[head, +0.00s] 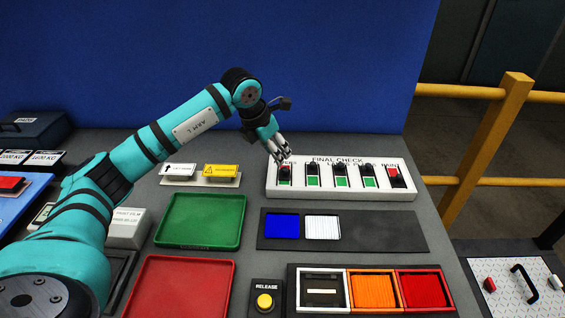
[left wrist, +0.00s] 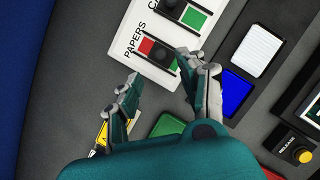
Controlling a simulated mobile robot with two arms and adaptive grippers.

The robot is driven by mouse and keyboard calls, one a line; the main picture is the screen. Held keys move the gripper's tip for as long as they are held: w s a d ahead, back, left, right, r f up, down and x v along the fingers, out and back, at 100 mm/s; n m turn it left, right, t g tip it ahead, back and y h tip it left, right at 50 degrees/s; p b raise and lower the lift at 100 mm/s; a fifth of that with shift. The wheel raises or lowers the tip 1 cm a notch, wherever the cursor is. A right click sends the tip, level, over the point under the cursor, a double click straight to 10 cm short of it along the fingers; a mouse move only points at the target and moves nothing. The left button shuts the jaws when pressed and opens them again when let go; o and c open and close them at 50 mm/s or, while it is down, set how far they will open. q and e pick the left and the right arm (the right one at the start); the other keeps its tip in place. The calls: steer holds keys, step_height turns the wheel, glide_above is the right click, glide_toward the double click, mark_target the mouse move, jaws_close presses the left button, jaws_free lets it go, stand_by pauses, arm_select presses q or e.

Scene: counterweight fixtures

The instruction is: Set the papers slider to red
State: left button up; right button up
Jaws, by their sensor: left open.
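The white FINAL CHECK panel (head: 340,190) stands at the back right of the table with a row of sliders. The PAPERS slider is at its left end, partly covered by my left gripper (head: 281,157) in the head view. In the left wrist view, the PAPERS slider (left wrist: 160,54) shows its black knob about mid-slot, with red on the label side and some green on the other side. My left gripper (left wrist: 158,66) is open and empty, its fingertips to either side of the slider in that view. Contact with the knob cannot be told. My right gripper is not in view.
A neighbouring slider with green showing (left wrist: 194,18) is close by. In front of the panel lie a dark tray (head: 385,230) with blue and white blocks, a green tray (head: 200,242), a red tray (head: 180,290) and a RELEASE button (head: 264,301). A blue wall (head: 300,60) rises behind.

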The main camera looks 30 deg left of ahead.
mark_target(284, 168)
arm_select(q)
steer(key=p+x, duration=0.1)
steer(key=x, duration=0.4)
steer(key=shift+w+d+f, duration=0.1)
steer(key=shift+d+f, duration=0.1)
steer(key=shift+f, duration=0.2)
steer(key=shift+w+f, duration=0.3)
steer(key=shift+f, duration=0.35)
steer(key=c, duration=0.8)
jaws_close()
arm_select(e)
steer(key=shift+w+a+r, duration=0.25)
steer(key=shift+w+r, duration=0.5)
